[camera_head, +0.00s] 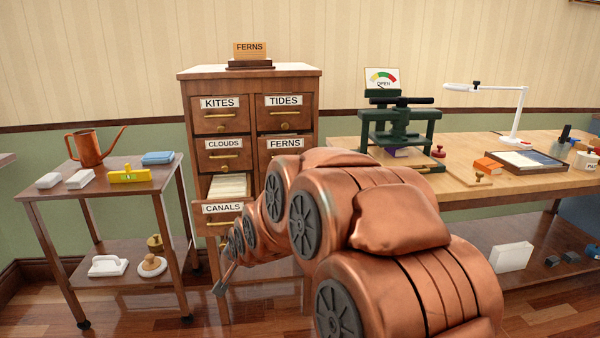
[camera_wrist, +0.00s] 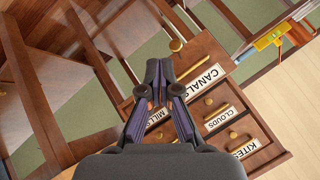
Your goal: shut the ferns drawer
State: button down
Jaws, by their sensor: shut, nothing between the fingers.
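The wooden card cabinet (camera_head: 250,77) stands in the middle of the head view. The ferns drawer (camera_head: 292,158) is in its right column under the tides drawer. My gripper (camera_wrist: 154,66) is shut and empty, beside the canals drawer front in the wrist view. In the head view it is low, left of my arm (camera_head: 220,289).
A FERNS sign (camera_head: 249,49) stands on the cabinet. A small side table (camera_head: 50,190) with a watering can (camera_head: 90,150) is at the left. A workbench (camera_head: 470,190) with a green press (camera_head: 398,128) is at the right. Some floor shows between side table and cabinet.

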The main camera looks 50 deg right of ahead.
jog(key=w+d+r+m+t+h+b, duration=0.1)
jog(key=w+d+m+t+h+b, duration=0.15)
jog(key=d, duration=0.55)
jog(key=w+d+r+m+t+h+b, duration=0.1)
jog(key=w+d+r+m+t+h, duration=0.2)
jog(key=d, duration=0.4)
jog(key=s+d+r+m+t+h+b, duration=0.1)
jog(key=s+d+r+m+h+b, duration=0.1)
jog(key=d+m, duration=0.3)
jog(key=s+d+r+m+t+h+b, duration=0.1)
jog(key=s+d+r+m+h, duration=0.1)
jog(key=d, duration=0.5)
jog(key=b+x, duration=0.4)
jog(key=x, duration=0.9)
jog(key=shift+w+d, duration=0.3)
jog(key=shift+w, duration=0.05)
